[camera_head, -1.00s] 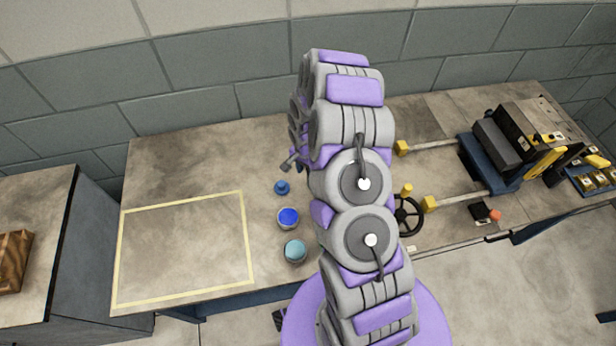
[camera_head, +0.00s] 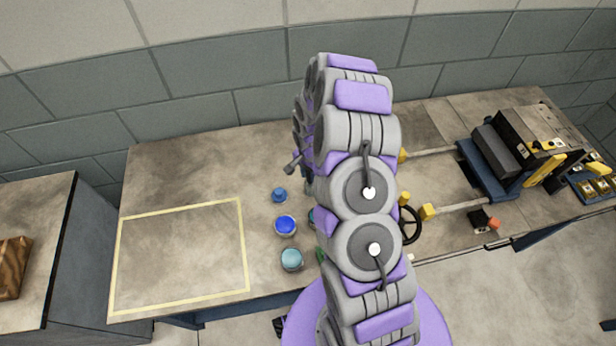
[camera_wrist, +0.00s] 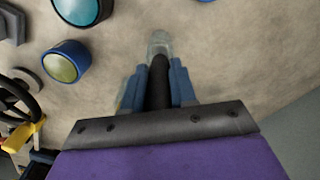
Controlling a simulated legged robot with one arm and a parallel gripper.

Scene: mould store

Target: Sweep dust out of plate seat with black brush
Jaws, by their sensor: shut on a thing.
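In the wrist view my gripper (camera_wrist: 158,66) has its blue fingers closed around the dark handle of a brush (camera_wrist: 158,90). The brush's pale grey end sticks out beyond the fingertips, over bare bench top. I cannot tell whether it touches the bench. I cannot make out the plate seat or any dust clearly in either view.
Blue and teal pots (camera_head: 285,225) stand on the bench left of my arm. A yellow-outlined square (camera_head: 243,240) lies further left, empty. At right are a black handwheel (camera_head: 411,226), guide bars and a dark machine (camera_head: 500,150). Round pots (camera_wrist: 64,62) show in the wrist view.

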